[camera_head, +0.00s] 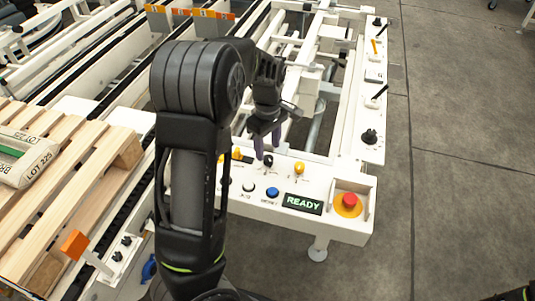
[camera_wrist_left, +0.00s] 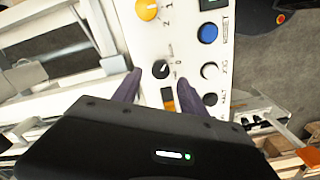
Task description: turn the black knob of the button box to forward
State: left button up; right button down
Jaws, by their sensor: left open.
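The button box (camera_head: 325,222) is a white panel at the end of the conveyor frame. Its black knob (camera_head: 268,160) is partly hidden by my left fingers in the head view. It shows clearly in the left wrist view (camera_wrist_left: 161,69), beside a "0" label; its exact setting is too small to read. My left gripper (camera_head: 264,150) is open and points down over the panel. In the left wrist view its two dark fingers (camera_wrist_left: 158,86) lie either side of the knob's line, tips close to it; contact cannot be told.
An orange-yellow knob (camera_head: 299,168) is right of the black one. A white button (camera_head: 249,187), a blue button (camera_head: 272,192), a READY display (camera_head: 303,203) and a red emergency stop (camera_head: 349,200) are nearby. A wooden pallet (camera_head: 70,190) stands left; floor is clear right.

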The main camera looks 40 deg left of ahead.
aim_at(268, 157)
pick_arm(q)
jog(key=shift+f, duration=1.85)
grip_shut()
